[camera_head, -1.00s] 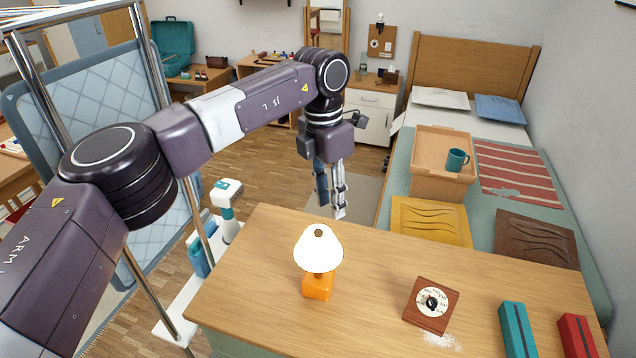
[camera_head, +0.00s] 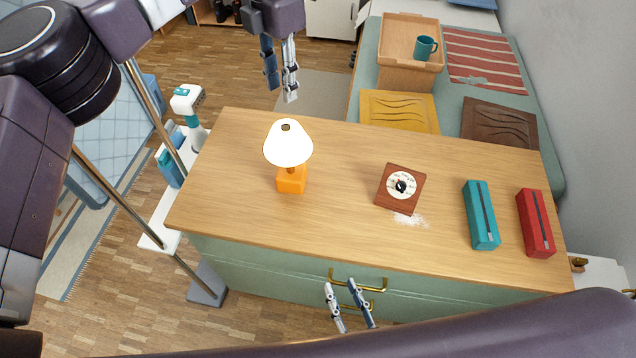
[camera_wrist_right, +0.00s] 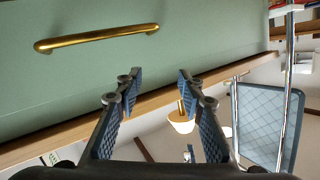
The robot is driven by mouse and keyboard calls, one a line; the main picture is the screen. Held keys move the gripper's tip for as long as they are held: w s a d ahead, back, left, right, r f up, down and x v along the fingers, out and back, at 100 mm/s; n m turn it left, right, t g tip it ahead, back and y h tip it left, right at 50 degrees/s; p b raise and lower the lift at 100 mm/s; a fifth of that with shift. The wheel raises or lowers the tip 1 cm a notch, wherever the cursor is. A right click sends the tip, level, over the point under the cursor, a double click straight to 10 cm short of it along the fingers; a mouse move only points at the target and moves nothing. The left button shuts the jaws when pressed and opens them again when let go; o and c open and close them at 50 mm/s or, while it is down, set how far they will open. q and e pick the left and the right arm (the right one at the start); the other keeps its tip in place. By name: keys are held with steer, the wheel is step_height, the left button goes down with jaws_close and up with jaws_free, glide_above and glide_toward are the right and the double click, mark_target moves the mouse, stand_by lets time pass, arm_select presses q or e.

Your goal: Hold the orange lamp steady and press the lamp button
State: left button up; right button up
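The orange lamp (camera_head: 291,180), with a white shade (camera_head: 288,145), stands upright on the left part of the wooden tabletop. A dark opening shows on top of the shade; I cannot make out the button. My left gripper (camera_head: 281,88) hangs pointing down behind the table's back edge, apart from the lamp, its fingers spread and empty. My right gripper (camera_head: 349,302) is in front of the drawers, below the tabletop's front edge, open and empty. The right wrist view also shows its spread fingers (camera_wrist_right: 159,86) and a small white-and-orange lamp shape (camera_wrist_right: 181,120) beyond the edge.
A brown dial box (camera_head: 390,198), a teal box (camera_head: 481,215) and a red box (camera_head: 536,222) lie right of the lamp. White powder (camera_head: 410,219) is beside the dial. Brass drawer handles (camera_head: 372,288) are near my right gripper. The tabletop around the lamp is clear.

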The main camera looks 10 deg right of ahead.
mark_target(289, 152)
step_height(289, 152, up, 10)
steer(key=w+r+m+t, duration=0.1)
steer(key=w+m+t, duration=0.1)
steer(key=t, duration=0.1)
steer(key=w+r+n, duration=0.1)
steer(key=w, duration=0.2)
steer(key=w+r+n+y, duration=0.1)
steer(key=w+r, duration=0.1)
steer(key=w, duration=0.2)
steer(key=w+r+n+y, duration=0.1)
steer(key=w, duration=0.2)
steer(key=shift+w+a+r+n, duration=0.15)
steer(key=shift+a+n, duration=0.05)
steer(key=shift+n, duration=0.1)
steer(key=w+a+r+n+g+y, duration=0.1)
steer(key=w+a, duration=0.2)
steer(key=w, duration=0.2)
steer(key=w+a+r+n+y, duration=0.1)
steer(key=w+a+n, duration=0.1)
steer(key=w, duration=0.4)
steer(key=w+a+r+n+g+y, duration=0.1)
steer(key=w+a, duration=0.3)
steer(key=w, duration=0.2)
steer(key=shift+w+r+n+g+y, duration=0.25)
steer(key=shift+r+n+g+y, duration=0.05)
steer(key=shift+r+n, duration=0.1)
